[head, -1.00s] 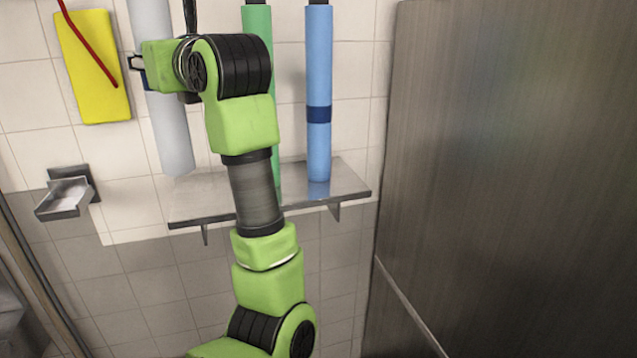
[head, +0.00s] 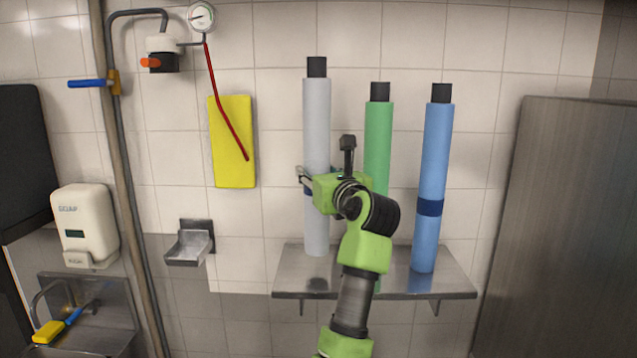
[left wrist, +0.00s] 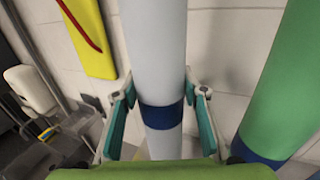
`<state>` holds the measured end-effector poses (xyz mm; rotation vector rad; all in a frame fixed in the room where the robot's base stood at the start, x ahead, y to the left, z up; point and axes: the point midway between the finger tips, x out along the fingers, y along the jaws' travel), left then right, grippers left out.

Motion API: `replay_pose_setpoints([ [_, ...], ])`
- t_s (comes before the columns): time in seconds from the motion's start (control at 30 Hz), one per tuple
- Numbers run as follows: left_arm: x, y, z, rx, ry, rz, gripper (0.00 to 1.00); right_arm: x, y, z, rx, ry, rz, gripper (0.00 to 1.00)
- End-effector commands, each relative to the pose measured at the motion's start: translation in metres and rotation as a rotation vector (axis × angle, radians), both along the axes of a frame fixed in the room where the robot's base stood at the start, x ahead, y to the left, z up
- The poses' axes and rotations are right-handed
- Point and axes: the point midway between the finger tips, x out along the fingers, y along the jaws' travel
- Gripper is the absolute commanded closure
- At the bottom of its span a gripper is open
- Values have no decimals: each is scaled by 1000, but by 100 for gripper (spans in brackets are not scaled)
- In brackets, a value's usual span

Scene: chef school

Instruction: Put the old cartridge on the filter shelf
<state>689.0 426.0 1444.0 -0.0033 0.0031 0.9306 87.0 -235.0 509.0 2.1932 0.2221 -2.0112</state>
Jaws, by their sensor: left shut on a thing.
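My left gripper (head: 316,182) is shut on a tall grey-white cartridge (head: 317,120) with a black cap and a dark blue band. Its fingers lie on both sides of the cartridge (left wrist: 155,50) by the band in the left wrist view. The cartridge is upright, its lower end over the left part of the filter shelf (head: 290,280). I cannot tell whether it touches the shelf. A green cartridge (head: 378,135) stands in the middle, partly hidden by my arm. A blue cartridge (head: 436,150) stands on the right part. My right gripper is not in view.
A yellow panel (head: 232,150) and a small metal holder (head: 190,243) are on the wall to the left. A gauge (head: 201,17) and a valve with pipes are above. A soap dispenser (head: 87,225) is far left. A tall metal panel (head: 560,220) stands right of the shelf.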

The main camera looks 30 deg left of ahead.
Motion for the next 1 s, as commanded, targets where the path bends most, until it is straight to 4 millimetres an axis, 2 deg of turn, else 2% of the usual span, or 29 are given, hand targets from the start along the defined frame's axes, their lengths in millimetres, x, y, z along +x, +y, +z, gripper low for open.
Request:
replay_pose_setpoints([
  [0.17, 6, 2, -3, 6, -7, 0, 100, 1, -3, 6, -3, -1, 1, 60],
  [0.27, 13, 6, -12, 9, -2, 0, 100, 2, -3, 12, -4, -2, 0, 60],
  [0.5, 12, 5, -37, 7, -4, 1, 100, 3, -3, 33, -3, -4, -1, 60],
  [0.93, 12, 5, -46, 5, -8, 0, 100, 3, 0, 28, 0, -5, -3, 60],
  [0.97, 12, 5, -50, 0, 0, 0, 58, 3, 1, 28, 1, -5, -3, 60],
  [1.0, 12, 5, -49, 0, 0, 0, 47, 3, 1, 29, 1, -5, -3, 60],
])
